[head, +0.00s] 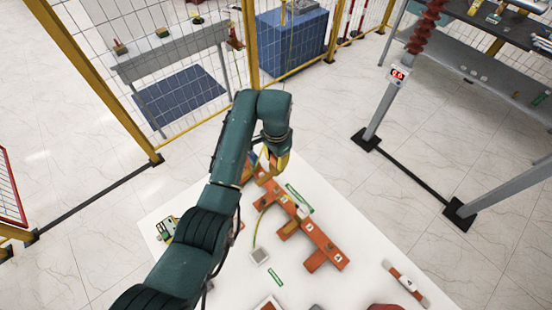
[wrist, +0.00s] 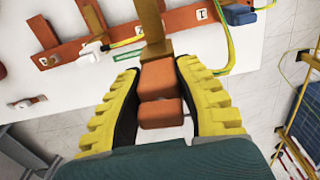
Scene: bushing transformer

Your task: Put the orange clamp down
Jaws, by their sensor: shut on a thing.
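In the wrist view my gripper (wrist: 160,72) has its two yellow ribbed fingers shut on the orange clamp (wrist: 160,112). The clamp's orange blocks sit between the fingers, with a tan piece (wrist: 157,50) at their far end. An orange-brown rack (wrist: 190,20) with upright bars and numbered labels lies just beyond the clamp. One bar lines up with the clamp, and I cannot tell whether they touch. In the head view my gripper (head: 269,167) is over the far end of the rack (head: 322,243), and my arm hides most of the clamp.
The rack lies on a white table (head: 352,225). A yellow-green cable runs to a small pale block (head: 259,256). A labelled orange-brown bar (head: 406,284) lies to the right. Green strips (head: 299,198) lie near the rack. A yellow-framed mesh fence (head: 150,50) stands beyond the table.

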